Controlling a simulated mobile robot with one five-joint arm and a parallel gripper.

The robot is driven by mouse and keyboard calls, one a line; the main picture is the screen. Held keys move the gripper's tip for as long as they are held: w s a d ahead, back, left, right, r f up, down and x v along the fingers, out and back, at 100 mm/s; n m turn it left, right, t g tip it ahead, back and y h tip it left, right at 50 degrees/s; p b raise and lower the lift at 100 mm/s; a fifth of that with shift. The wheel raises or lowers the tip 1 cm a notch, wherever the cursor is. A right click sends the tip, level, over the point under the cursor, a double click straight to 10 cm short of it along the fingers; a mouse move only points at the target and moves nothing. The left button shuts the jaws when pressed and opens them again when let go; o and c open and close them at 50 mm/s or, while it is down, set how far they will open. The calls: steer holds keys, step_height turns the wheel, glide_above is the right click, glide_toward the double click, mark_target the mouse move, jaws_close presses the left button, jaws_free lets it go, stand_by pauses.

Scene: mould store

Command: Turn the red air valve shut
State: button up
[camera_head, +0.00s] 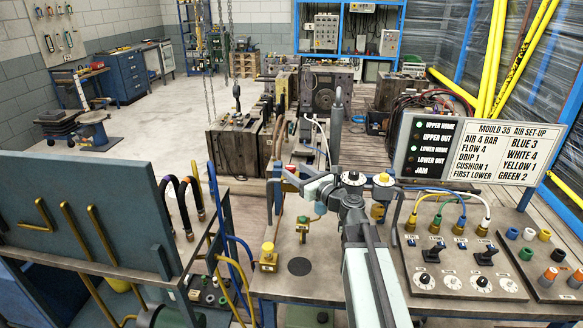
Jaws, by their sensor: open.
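A small red part (291,168), which looks like the red valve's handle, shows just beyond the bench's far left area. My arm reaches up from the bottom of the view and bends left. My gripper (285,175) is at its far end, open, close to the red part in the picture. I cannot tell whether they touch. The arm and gripper hide much of the valve's body, and its handle angle is too small to read.
A yellow-knobbed brass valve (268,250) and another brass fitting (302,229) stand on the bench left of my arm. A control panel (458,270) with knobs and coloured hoses is to the right. A sign (505,150) stands behind it. A hose-fitted blue-grey plate (85,215) is at left.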

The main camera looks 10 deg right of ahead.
mark_target(293, 169)
steer(key=x, duration=0.3)
steer(key=shift+w+a, duration=0.15)
steer(key=shift+w, duration=0.2)
steer(key=shift+s, duration=0.1)
jaws_close()
